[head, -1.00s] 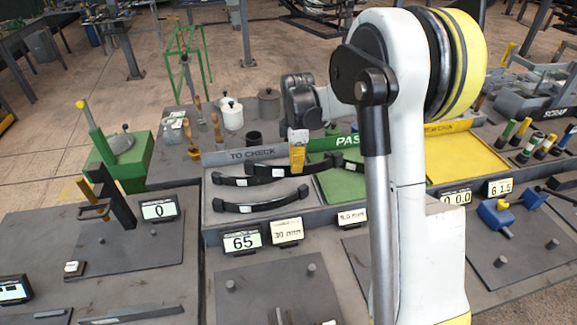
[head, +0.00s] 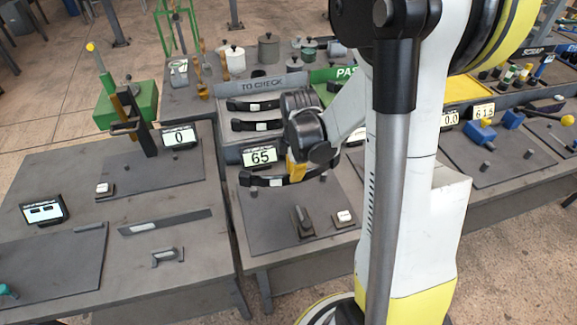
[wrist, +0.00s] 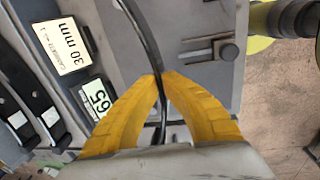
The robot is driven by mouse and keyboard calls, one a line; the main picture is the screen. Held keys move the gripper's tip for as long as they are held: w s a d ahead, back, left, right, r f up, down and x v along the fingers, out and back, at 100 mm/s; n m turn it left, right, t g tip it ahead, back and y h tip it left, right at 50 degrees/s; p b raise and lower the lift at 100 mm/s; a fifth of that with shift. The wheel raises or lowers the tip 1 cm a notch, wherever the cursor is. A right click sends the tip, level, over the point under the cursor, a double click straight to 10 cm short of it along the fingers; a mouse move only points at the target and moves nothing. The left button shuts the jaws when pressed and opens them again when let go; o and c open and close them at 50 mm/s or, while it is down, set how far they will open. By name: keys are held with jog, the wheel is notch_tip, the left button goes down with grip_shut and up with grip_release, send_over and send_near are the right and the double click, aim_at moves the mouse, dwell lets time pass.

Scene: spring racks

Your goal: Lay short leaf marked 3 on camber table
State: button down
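My gripper (head: 296,171) is in the head view with its yellow fingers on a dark curved leaf (head: 257,180). In the wrist view the fingers (wrist: 161,78) close on the leaf's thin edge (wrist: 150,42). The leaf has a white label, whose mark I cannot read. It lies across the back part of the grey camber plate (head: 262,215), in front of the 65 readout (head: 260,157). I cannot tell whether it touches the plate.
Two other dark leaves (head: 257,125) lie in the TO CHECK tray (head: 232,150) behind. The green PASS tray (head: 322,92) is beside it. A bench with a 0 readout (head: 179,137) and a lever press (head: 125,100) stands left. My arm blocks the right middle.

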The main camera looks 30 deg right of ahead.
jog(key=shift+d+f+b, duration=0.1)
jog(key=shift+f+b, duration=0.6)
jog(key=shift+f, duration=0.35)
notch_tip(320, 180, down, 6)
jog(key=b, duration=0.5)
jog(key=shift+f, duration=0.2)
jog(key=shift+f+b, duration=0.1)
jog(key=shift+b, duration=0.4)
jog(key=shift+w+d, duration=0.1)
jog(key=shift+w, duration=0.45)
dwell(0.7)
jog(key=shift+f+b, duration=0.2)
jog(key=shift+b, duration=0.1)
dwell(0.4)
jog(key=c, duration=1)
grip_release()
jog(key=shift+r, duration=0.1)
